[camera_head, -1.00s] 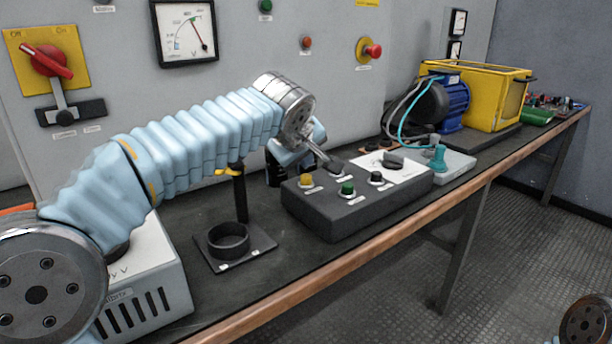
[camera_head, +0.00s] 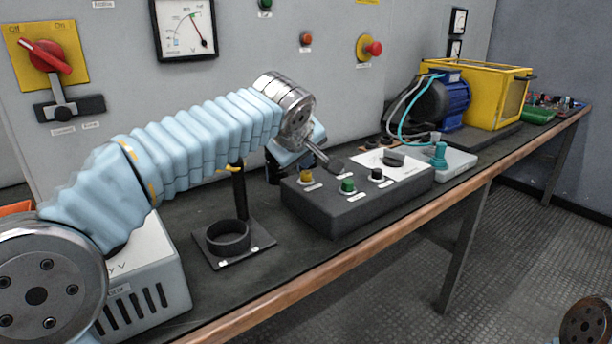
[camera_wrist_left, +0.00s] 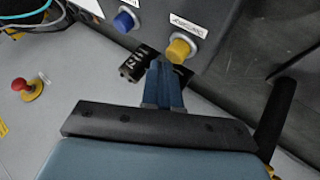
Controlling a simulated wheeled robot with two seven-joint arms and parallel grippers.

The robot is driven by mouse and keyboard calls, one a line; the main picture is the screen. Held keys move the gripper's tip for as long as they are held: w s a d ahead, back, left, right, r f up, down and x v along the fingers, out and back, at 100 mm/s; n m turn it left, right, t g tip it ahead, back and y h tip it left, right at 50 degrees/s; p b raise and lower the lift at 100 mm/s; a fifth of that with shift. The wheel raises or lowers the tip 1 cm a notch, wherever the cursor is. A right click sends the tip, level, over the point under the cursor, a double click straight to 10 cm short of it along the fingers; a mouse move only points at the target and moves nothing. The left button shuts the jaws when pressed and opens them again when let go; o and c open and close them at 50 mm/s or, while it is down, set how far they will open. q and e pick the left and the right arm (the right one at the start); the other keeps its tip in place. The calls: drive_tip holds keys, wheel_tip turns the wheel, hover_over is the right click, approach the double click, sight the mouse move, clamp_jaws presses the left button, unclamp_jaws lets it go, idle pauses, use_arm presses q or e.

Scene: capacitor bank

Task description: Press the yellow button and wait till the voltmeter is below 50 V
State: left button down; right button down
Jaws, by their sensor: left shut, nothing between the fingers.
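The yellow button (camera_head: 306,177) sits at the left end of the dark control box (camera_head: 350,208) on the bench. It also shows in the left wrist view (camera_wrist_left: 180,50), just right of my fingertips. In the wrist view the shut fingers (camera_wrist_left: 161,65) appear beside the button; I cannot tell any contact. The voltmeter (camera_head: 187,28) is on the panel; its red needle points to the upper part of the scale, value too small to read.
The box also carries a green button (camera_head: 347,186) and a black one (camera_head: 376,174); a blue button (camera_wrist_left: 124,21) shows in the wrist view. A round holder (camera_head: 228,238) stands left of the box. A red emergency button (camera_head: 374,48) is on the panel.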

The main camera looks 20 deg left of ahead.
sight(304, 174)
use_arm(q)
drive_tip(key=shift+f+b, duration=0.85)
drive_tip(key=shift+f, duration=0.1)
idle(1.0)
idle(0.3)
drive_tip(key=shift+r+p, duration=1.1)
drive_tip(key=shift+r, duration=0.25)
wheel_tip(304, 174, up, 5)
drive_tip(key=p, duration=0.4)
drive_tip(key=shift+r, duration=0.1)
